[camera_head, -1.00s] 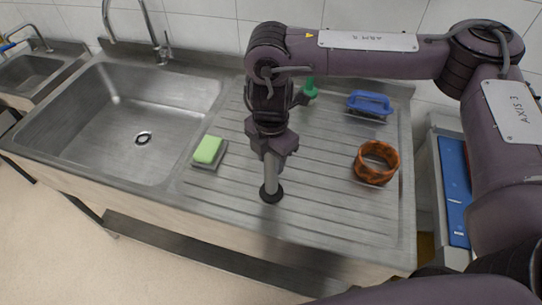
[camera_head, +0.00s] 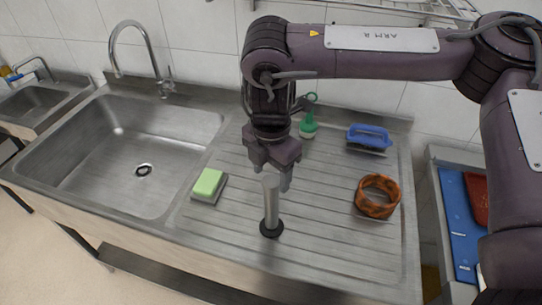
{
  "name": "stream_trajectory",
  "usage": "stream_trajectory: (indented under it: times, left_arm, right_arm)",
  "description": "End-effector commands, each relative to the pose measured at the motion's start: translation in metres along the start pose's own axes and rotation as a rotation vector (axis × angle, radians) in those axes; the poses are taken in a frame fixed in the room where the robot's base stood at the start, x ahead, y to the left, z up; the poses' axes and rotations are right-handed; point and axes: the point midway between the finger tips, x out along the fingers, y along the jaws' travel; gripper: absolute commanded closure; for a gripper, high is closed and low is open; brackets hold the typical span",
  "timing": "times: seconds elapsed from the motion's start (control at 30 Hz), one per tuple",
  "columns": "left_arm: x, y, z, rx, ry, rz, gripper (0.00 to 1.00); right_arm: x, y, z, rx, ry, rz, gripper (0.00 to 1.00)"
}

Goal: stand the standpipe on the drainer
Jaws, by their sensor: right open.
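The standpipe (camera_head: 271,205) is a grey metal tube with a dark round foot. It stands upright on the ribbed drainer (camera_head: 320,228), near the front edge, with its black foot down. My right gripper (camera_head: 275,179) is open above and just behind the tube's top end, its fingers pointing down. One finger shows to the right of the tube; the other is largely hidden. My left gripper is not in view.
A green and grey sponge (camera_head: 208,184) lies left of the standpipe, beside the sink basin (camera_head: 120,135). An orange-brown ring (camera_head: 376,197), a blue-handled brush (camera_head: 369,137) and a green bottle (camera_head: 308,126) are on the drainer. A tap (camera_head: 158,60) rises behind the basin.

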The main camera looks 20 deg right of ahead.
Motion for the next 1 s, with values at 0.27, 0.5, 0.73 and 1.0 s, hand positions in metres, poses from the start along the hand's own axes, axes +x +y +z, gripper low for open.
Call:
stream_trajectory:
  times: [0.27,0.5,0.73,1.0]
  left_arm:
    - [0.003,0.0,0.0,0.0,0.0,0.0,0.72]
    - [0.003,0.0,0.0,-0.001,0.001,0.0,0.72]
    - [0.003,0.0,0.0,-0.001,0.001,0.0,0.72]
    - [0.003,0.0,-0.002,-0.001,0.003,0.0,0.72]
  right_arm:
    - [-0.041,0.001,0.0,-0.001,-0.003,0.002,0.41]
    - [-0.05,0.0,0.0,-0.001,0.0,0.0,0.41]
    - [-0.05,0.0,0.0,-0.001,0.0,-0.001,0.41]
    - [-0.05,0.0,0.0,-0.001,0.0,-0.001,0.41]
